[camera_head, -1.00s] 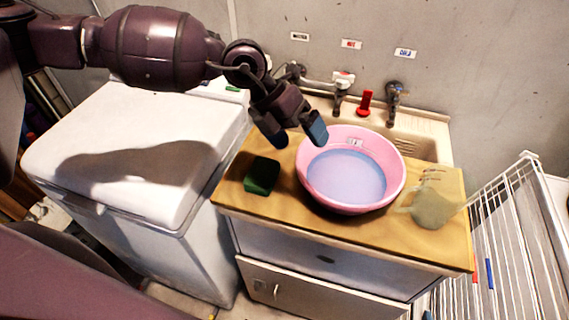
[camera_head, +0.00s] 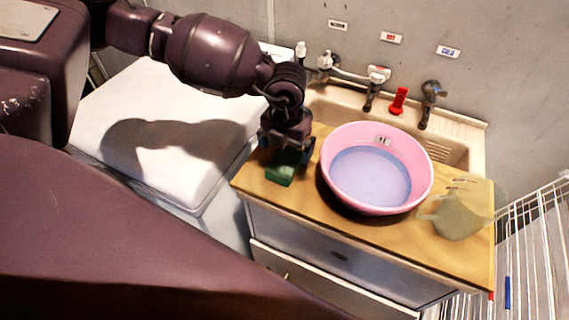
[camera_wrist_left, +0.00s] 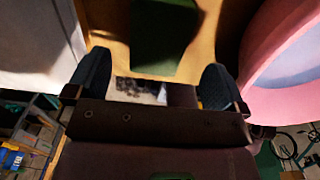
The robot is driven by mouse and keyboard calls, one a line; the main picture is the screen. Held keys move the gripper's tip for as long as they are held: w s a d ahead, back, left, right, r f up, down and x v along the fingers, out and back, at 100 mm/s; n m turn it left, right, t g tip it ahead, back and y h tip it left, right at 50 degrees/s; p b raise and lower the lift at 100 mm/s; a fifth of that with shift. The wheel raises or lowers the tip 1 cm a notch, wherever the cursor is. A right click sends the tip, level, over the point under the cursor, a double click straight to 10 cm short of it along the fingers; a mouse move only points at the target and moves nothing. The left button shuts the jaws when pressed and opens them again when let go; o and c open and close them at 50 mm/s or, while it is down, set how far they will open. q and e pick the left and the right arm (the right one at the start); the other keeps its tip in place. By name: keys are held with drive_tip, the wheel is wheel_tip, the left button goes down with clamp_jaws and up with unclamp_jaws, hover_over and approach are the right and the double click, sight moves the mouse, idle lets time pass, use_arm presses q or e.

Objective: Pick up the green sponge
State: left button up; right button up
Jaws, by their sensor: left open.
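The green sponge (camera_head: 282,170) lies on the wooden counter (camera_head: 400,240), left of the pink basin (camera_head: 345,200). My left gripper (camera_head: 287,158) is just above the sponge's far end, pointing down, and its jaws are open. In the left wrist view the sponge (camera_wrist_left: 163,38) sits at the top middle, ahead of the gap between the two dark fingertips (camera_wrist_left: 153,85). The fingers are apart and nothing is held between them. In the head view the gripper hides part of the sponge's far edge. My right gripper is not in view.
The pink basin of bluish water stands close on the right of my left gripper. A translucent measuring jug (camera_head: 458,215) stands at the counter's right. A white lidded appliance (camera_head: 150,120) is at the left. A red object (camera_head: 399,100) and taps stand behind the basin. A white wire rack (camera_head: 535,240) is at far right.

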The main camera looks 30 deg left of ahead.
sight(284, 161)
use_arm(q)
drive_tip(key=shift+s+a+f+p, duration=0.1)
drive_tip(key=shift+f+p, duration=0.2)
drive_tip(key=shift+f, duration=2.45)
drive_tip(key=c, duration=1)
wheel_tip(284, 161, up, 20)
drive_tip(key=shift+b, duration=0.35)
drive_tip(key=shift+o, duration=1.1)
drive_tip(key=shift+c, duration=0.8)
